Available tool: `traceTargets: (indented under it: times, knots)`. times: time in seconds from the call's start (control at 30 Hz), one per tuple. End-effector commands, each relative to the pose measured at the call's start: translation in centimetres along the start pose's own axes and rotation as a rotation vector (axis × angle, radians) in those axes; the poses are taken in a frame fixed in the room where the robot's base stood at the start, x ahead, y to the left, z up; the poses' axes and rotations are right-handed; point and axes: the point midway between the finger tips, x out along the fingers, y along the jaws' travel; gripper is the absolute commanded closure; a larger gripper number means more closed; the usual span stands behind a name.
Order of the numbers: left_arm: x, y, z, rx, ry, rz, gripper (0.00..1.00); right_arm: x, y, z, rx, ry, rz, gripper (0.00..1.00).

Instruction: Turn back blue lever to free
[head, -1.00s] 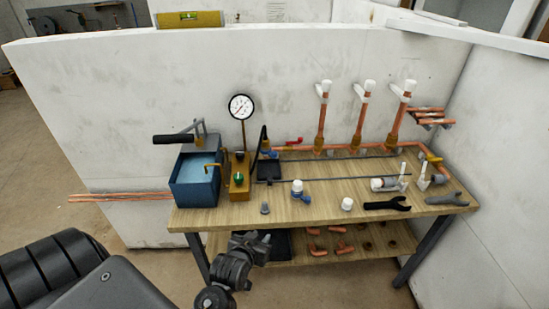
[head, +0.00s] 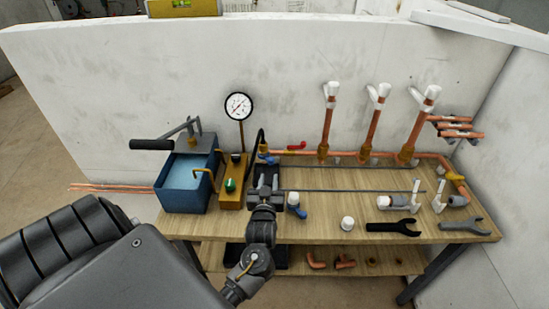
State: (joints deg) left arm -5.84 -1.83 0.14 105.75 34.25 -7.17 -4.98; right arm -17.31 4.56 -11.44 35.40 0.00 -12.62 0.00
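The blue lever (head: 270,159) is a small blue handle on the fitting at the left end of the copper pipe, beside the black hose. Its exact angle is too small to tell. My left gripper (head: 267,176) is just in front of and below it, over the small black tray on the bench. Its fingers point away from me and look apart, with nothing seen between them. It appears clear of the lever, though the depth is hard to judge. My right gripper is not in view.
A red lever (head: 296,146) sits just right of the blue one. A blue water tank (head: 187,187) and brass block (head: 233,183) with a gauge (head: 238,106) stand left. A white-capped valve (head: 296,204) and black wrench (head: 393,228) lie right on the bench (head: 340,208).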

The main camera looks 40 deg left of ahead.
Motion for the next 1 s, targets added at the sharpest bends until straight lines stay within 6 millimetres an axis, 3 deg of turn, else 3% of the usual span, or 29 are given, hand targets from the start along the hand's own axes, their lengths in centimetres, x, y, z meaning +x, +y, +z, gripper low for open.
traceTargets:
  times: [0.1,0.2,0.5,0.7,1.0]
  knots:
    - [1.6,-0.1,-0.3,0.003,0.002,-0.002,0.71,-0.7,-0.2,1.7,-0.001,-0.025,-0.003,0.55]
    - [3.5,-0.1,-0.4,0.004,0.002,-0.003,0.71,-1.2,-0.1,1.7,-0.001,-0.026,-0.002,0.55]
    - [8.6,0.1,-0.2,0.002,0.0,0.001,0.71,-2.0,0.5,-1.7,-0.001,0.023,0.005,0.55]
    - [10.1,0.1,-0.1,0.0,0.0,0.001,0.71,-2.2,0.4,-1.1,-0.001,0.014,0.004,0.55]
    - [10.3,0.1,0.0,0.0,0.0,0.001,0.71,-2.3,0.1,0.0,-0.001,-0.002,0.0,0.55]
